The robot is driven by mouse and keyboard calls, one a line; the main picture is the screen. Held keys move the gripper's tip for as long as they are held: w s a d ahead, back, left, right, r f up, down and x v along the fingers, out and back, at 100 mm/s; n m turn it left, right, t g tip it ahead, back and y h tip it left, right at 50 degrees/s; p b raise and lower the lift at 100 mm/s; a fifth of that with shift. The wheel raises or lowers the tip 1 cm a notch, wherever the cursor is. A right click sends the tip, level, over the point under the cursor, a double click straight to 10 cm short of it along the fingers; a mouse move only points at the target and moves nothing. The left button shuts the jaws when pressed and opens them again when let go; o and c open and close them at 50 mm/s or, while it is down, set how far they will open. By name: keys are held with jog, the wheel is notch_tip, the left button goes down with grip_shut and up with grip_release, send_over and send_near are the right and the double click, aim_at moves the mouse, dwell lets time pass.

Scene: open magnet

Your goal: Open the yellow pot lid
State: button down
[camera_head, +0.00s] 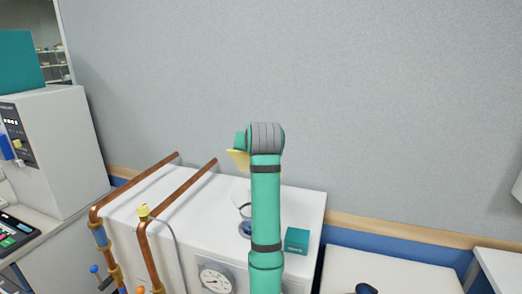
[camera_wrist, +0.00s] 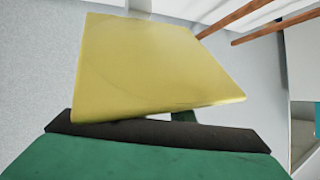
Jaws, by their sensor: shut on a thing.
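The yellow lid (camera_wrist: 160,65) fills much of the wrist view as a flat, squarish plate. Its near edge lies against the dark pad of my gripper (camera_wrist: 170,122), which is shut on it. Part of the gripper is hidden beneath the lid. In the head view, a small piece of the yellow lid (camera_head: 238,160) shows left of my wrist, high above the white cabinet. My arm hides much of the gripper there. A pale vessel with a blue base (camera_head: 244,222) stands on the cabinet, partly behind my arm; I cannot tell whether it is the pot.
The white cabinet (camera_head: 140,210) carries copper pipes (camera_head: 185,190) along its left side and a gauge (camera_head: 216,278) in front. A teal box (camera_head: 297,240) sits right of my arm. A grey machine (camera_head: 60,150) stands at left. A grey wall rises behind.

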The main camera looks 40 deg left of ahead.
jog(key=shift+w+d+f, duration=0.15)
jog(key=shift+f, duration=0.2)
jog(key=shift+w+d+f, duration=0.15)
jog(key=shift+f, duration=0.2)
dwell(0.3)
jog(key=c, duration=1.6)
grip_release()
jog(key=shift+w+d, duration=0.1)
jog(key=shift+w, duration=0.05)
jog(key=shift+s+a+r, duration=0.25)
